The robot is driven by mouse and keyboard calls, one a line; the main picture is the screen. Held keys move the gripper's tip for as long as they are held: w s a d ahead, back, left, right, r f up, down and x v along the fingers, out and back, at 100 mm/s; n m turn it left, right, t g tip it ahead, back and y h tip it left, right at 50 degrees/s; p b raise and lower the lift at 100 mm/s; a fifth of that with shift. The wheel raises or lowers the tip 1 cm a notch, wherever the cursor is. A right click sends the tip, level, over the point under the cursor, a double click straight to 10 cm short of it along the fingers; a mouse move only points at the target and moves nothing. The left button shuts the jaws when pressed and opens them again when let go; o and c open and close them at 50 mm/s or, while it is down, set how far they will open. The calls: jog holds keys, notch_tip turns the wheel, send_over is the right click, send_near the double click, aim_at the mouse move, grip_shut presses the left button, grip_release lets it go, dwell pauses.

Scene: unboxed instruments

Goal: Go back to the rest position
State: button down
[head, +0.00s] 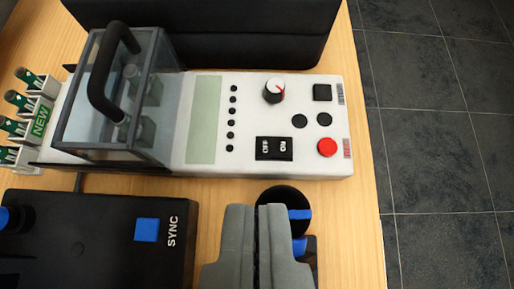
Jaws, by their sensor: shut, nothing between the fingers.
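My gripper (256,212) is at the bottom centre of the head view. Its two grey fingers are together with nothing between them. It is over the wooden table, in front of a white instrument (210,172). The instrument has a black-handled clear cover (75,125), a knob (274,91), an OFF/ON switch (274,148) and a red button (327,147). A round black and blue object (295,200) is partly hidden behind the fingers.
A black box with a blue SYNC button (147,230) sits at the lower left. A rack marked NEW (40,121) with several green-labelled tubes is at the far left. A large black object (205,40) stands behind the instrument. The table's right edge (370,190) meets dark floor tiles.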

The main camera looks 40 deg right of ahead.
jog(key=s+d+r+n+t+y, duration=0.1)
jog(key=s+t, duration=0.4)
jog(key=s, duration=1.1)
jog(key=s+d+r+n+t+y, duration=0.2)
jog(key=s+n+t+y, duration=0.2)
jog(key=s, duration=1.3)
jog(key=shift+d+r+n+t, duration=0.2)
jog(key=shift+r+n+t, duration=0.25)
jog(key=shift+n, duration=0.45)
